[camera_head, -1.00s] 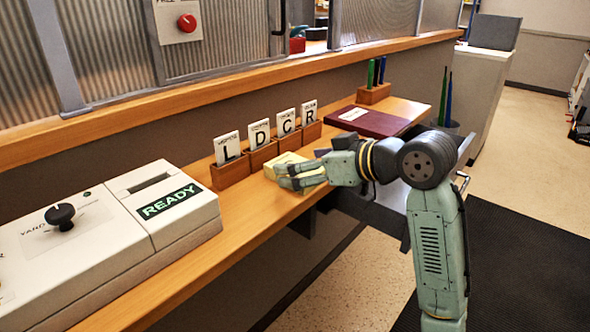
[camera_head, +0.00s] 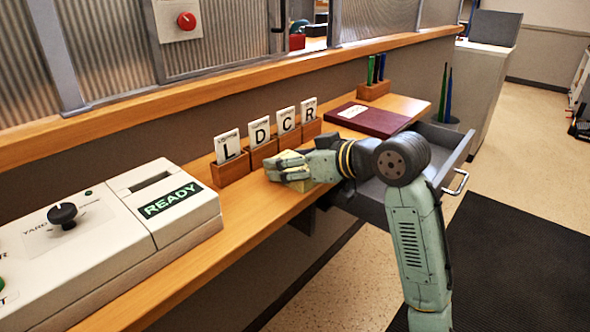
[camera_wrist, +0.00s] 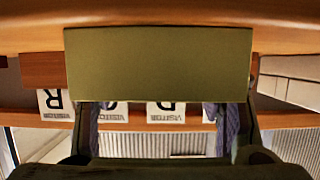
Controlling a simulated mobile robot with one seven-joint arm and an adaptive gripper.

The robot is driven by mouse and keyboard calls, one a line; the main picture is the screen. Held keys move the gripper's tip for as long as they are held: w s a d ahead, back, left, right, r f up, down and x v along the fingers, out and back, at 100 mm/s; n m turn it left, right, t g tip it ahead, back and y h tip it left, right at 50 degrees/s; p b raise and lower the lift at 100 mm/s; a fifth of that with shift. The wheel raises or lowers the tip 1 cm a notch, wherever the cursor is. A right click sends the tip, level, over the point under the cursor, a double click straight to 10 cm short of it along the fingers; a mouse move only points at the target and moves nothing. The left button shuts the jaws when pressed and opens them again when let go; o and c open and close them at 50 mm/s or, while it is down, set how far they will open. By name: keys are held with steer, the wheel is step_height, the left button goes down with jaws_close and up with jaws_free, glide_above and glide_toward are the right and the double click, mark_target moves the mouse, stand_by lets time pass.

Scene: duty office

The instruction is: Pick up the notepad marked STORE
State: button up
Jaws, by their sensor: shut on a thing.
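A yellow notepad (camera_head: 299,185) is at the wooden counter's front part, beside the row of card holders. My gripper (camera_head: 284,170) is shut on it and covers much of it in the head view. In the wrist view the notepad (camera_wrist: 158,65) is a plain olive-yellow block held across the fingers. No STORE marking can be read on the faces that show. I cannot tell whether the notepad touches the counter or is just clear of it.
Wooden holders with cards L, D, C and R (camera_head: 258,154) stand close behind my gripper. A maroon book (camera_head: 372,120) lies to the right. A grey drawer (camera_head: 447,147) stands open below the counter. The READY console (camera_head: 160,225) is at left.

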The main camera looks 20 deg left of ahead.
steer(key=c, duration=0.6)
steer(key=shift+o, duration=0.2)
